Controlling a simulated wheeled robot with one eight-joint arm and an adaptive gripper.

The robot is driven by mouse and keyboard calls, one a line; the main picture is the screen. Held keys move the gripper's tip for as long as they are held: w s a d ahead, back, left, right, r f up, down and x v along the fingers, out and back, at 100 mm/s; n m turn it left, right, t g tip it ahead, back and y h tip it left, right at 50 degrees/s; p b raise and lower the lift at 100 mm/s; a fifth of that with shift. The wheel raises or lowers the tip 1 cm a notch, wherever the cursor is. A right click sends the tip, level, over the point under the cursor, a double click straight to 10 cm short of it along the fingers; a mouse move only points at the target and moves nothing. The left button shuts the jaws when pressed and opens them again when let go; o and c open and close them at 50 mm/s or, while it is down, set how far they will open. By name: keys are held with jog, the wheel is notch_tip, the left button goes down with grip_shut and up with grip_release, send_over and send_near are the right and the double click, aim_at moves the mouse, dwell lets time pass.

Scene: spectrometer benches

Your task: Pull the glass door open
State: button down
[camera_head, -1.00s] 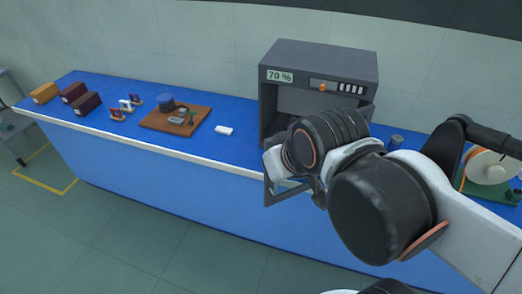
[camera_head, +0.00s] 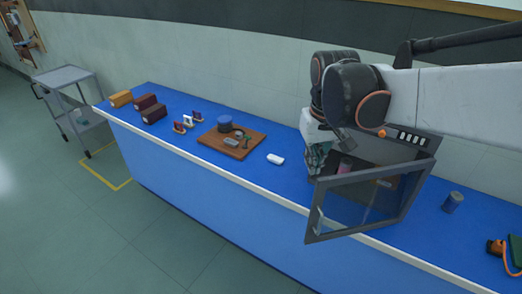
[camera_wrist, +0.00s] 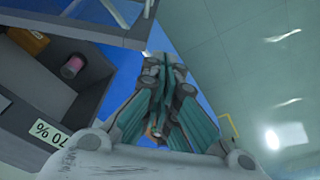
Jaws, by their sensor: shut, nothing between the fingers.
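The glass door (camera_head: 320,222), a clear pane in a grey frame, stands open from the grey cabinet (camera_head: 428,142) and juts over the bench's front edge. My gripper (camera_head: 316,165) is left of the cabinet, close to the far side of the door's upper left corner in the head view; my arm hides part of the cabinet. In the wrist view my gripper's teal fingers (camera_wrist: 162,62) are shut and empty. The door frame (camera_wrist: 75,30) crosses the upper left there, apart from the fingers. The open cabinet (camera_wrist: 85,75) shows at left.
Inside the cabinet are a pink cylinder (camera_wrist: 73,66) and an orange box (camera_wrist: 28,38). On the blue bench (camera_head: 275,188) stand a wooden board (camera_head: 250,151), a white block (camera_head: 275,159) and a grey can (camera_head: 452,202). The floor in front (camera_head: 150,235) is clear.

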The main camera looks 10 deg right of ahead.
jog(key=w+d+f+g, duration=0.3)
jog(key=w+f+g, duration=0.2)
jog(key=w+f, duration=0.5)
jog(key=s+f+b, duration=0.2)
jog(key=s+f, duration=0.3)
jog(key=f, duration=0.3)
jog(key=shift+f, duration=0.4)
jog(key=shift+s, duration=0.1)
